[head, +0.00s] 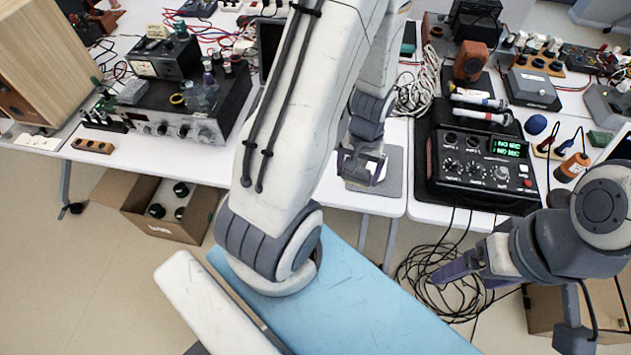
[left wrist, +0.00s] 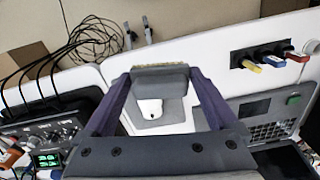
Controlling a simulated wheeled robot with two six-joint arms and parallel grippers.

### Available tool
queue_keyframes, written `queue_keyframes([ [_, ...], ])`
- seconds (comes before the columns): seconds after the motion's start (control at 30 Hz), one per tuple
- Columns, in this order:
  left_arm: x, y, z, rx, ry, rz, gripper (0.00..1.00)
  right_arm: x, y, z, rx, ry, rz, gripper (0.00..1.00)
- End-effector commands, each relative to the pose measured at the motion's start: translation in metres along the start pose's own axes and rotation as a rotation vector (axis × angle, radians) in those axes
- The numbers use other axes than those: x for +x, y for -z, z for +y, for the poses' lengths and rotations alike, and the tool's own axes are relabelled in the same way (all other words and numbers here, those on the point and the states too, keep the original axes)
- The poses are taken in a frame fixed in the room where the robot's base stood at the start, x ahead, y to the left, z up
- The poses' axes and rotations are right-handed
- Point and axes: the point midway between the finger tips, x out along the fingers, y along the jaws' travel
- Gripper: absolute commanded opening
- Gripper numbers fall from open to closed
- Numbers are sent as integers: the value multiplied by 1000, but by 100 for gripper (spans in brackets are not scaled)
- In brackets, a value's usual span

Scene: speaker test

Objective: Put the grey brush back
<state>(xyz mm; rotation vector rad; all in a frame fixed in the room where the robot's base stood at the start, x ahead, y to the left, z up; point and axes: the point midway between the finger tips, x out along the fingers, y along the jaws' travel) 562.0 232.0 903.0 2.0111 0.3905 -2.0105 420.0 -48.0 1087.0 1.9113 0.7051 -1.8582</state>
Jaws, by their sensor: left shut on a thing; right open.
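My left gripper (head: 362,165) is over a small grey mat (head: 394,178) near the front edge of the white table. In the left wrist view its purple fingers (left wrist: 160,88) are shut on the grey brush (left wrist: 160,78), a grey block with a tan bristle edge. The mat (left wrist: 172,124) shows behind the brush, with a small white thing (left wrist: 149,107) there. I cannot tell whether the brush touches the mat. In the head view the gripper largely hides the brush. My right gripper (head: 455,272) is open, low in front of the table at the right.
A black mixer (head: 478,170) with a green display stands right of the mat. A black meter unit (head: 180,115) is at the left. Black cables (head: 440,290) hang to the floor. A cardboard box (head: 165,215) is under the table. My left arm covers the middle.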

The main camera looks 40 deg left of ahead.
Motion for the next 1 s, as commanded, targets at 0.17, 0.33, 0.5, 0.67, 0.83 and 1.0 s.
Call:
queue_keyframes([
  [0.17,19,-12,-23,-151,0,1,48,24,-1,2,-1,0,1,85],
  [0.33,32,4,-45,-175,0,-3,48,19,-1,1,-1,0,1,85],
  [0.5,55,32,-74,-175,0,-2,48,13,0,1,-1,0,1,85],
  [0.67,74,53,-97,-171,0,-2,48,8,0,1,-1,0,1,85],
  [0.83,84,64,-108,-167,0,-1,48,6,0,0,-1,0,1,85],
  [1.0,101,64,-109,-166,-1,-5,48,3,0,0,-1,0,1,85],
])
